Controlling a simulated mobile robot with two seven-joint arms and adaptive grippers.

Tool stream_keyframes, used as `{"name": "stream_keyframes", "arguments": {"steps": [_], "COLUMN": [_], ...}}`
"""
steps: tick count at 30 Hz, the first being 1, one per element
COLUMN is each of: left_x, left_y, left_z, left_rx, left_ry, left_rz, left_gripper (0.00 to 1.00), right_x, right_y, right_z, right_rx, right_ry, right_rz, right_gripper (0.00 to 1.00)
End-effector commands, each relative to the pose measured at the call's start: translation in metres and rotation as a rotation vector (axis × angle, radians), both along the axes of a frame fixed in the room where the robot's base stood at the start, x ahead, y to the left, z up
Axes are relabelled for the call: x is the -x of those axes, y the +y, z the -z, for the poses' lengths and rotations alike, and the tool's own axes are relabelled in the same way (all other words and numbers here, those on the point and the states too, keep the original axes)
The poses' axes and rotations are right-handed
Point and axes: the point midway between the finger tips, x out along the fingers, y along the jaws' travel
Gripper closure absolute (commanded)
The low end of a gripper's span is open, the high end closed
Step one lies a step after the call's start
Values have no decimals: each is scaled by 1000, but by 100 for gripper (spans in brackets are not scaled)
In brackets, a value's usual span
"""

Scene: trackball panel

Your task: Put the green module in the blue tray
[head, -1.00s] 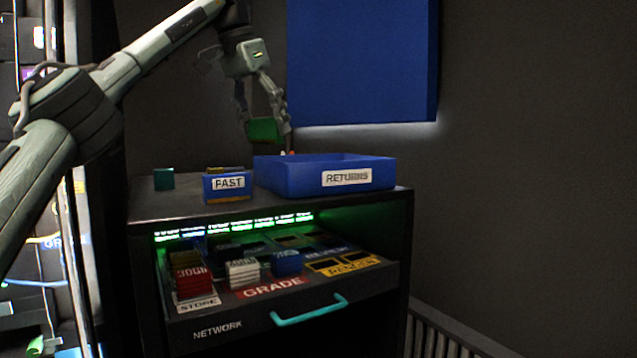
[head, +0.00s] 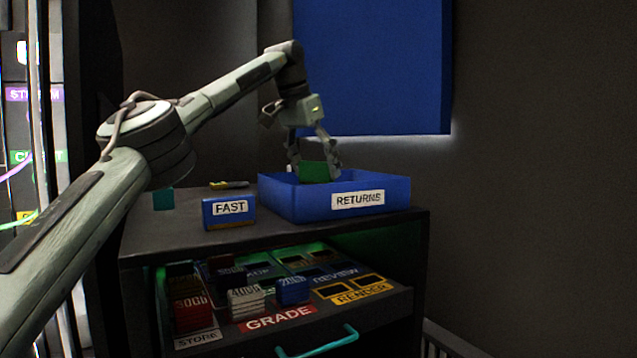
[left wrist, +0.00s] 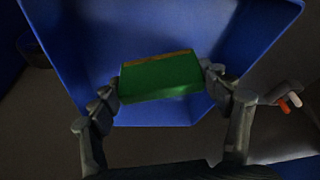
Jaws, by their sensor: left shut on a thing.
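The green module (head: 315,171) is held between the fingers of my left gripper (head: 314,165). The module is low in the opening of the blue tray (head: 285,205), which is labelled RETURNS and stands on top of the cabinet. In the left wrist view the green module (left wrist: 160,77) sits between both fingertips of my left gripper (left wrist: 160,85), with the blue tray (left wrist: 75,50) around and beneath it. I cannot tell whether the module touches the tray floor. The tray's front wall hides part of its inside. My right gripper is not in view.
A blue box labelled FAST (head: 229,212) stands left of the tray, and a small teal block (head: 163,199) is farther left. Below, an open drawer (head: 215,342) holds several coloured modules. A blue wall panel (head: 370,65) hangs behind the tray.

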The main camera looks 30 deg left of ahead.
Motion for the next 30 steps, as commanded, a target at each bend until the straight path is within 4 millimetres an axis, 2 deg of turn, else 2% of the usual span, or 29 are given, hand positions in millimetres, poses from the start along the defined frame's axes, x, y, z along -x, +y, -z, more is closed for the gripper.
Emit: {"name": "stream_keyframes", "arguments": {"steps": [5, 9, 12, 28, 29, 30], "left_x": [-7, -6, -6, -6, -6, -6], "left_y": [-3, -3, -3, -4, -4, -4], "left_z": [14, 36, 44, 46, 46, 46], "left_rx": [-1, 0, 1, 1, 1, 0], "left_ry": [1, 1, -1, -1, 0, 0], "left_rz": [1, 1, 1, 0, 0, 0], "left_gripper": [57, 57, 57, 57, 20, 15], "right_x": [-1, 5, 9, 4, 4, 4], "right_y": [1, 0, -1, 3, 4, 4], "right_z": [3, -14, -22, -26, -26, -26], "right_rx": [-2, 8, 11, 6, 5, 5], "right_ry": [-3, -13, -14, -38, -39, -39], "right_rz": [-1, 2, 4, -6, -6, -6], "right_gripper": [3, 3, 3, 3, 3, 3]}}
